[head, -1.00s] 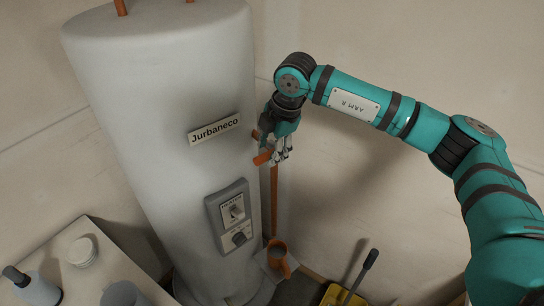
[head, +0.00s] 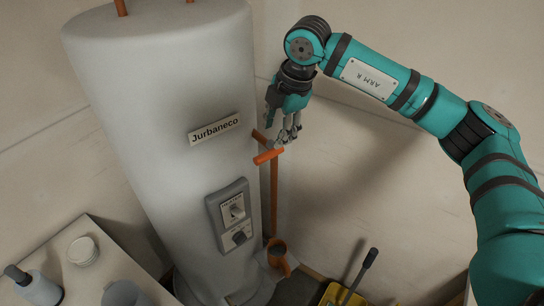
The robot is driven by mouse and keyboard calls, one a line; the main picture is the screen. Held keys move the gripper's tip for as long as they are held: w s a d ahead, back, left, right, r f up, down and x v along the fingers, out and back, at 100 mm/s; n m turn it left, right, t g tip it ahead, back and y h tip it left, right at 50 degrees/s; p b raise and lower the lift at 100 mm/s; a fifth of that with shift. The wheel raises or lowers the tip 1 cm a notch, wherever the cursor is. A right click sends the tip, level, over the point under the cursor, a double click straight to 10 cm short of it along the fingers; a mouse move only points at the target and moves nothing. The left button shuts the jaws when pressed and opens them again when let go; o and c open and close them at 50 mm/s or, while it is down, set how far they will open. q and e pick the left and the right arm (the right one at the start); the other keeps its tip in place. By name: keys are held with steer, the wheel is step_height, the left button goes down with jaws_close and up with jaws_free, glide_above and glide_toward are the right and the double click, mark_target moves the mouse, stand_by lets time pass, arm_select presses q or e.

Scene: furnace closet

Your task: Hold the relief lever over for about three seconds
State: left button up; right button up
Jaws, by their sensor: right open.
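A tall white water heater tank (head: 165,120) with a "Jurbaneco" label stands at the left of centre. On its right side are an orange-copper relief valve fitting (head: 267,156) and a copper discharge pipe (head: 274,195) running down from it. I cannot make out a separate lever; my fingers cover part of that spot. My right gripper (head: 284,140) is open, its fingers pointing down just above and right of the fitting. Nothing shows between the fingers, and I cannot tell whether they touch the fitting. My left gripper is not in view.
A grey control panel (head: 231,214) with a switch and knob is on the tank. A copper-coloured cup (head: 278,258) stands below the pipe. A yellow dustpan (head: 341,296) with a dark handle is at the bottom. A light cabinet (head: 110,262) holding containers is at the lower left.

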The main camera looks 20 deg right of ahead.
steer(key=v, duration=0.9)
steer(key=shift+r, duration=0.15)
stand_by(0.4)
stand_by(0.5)
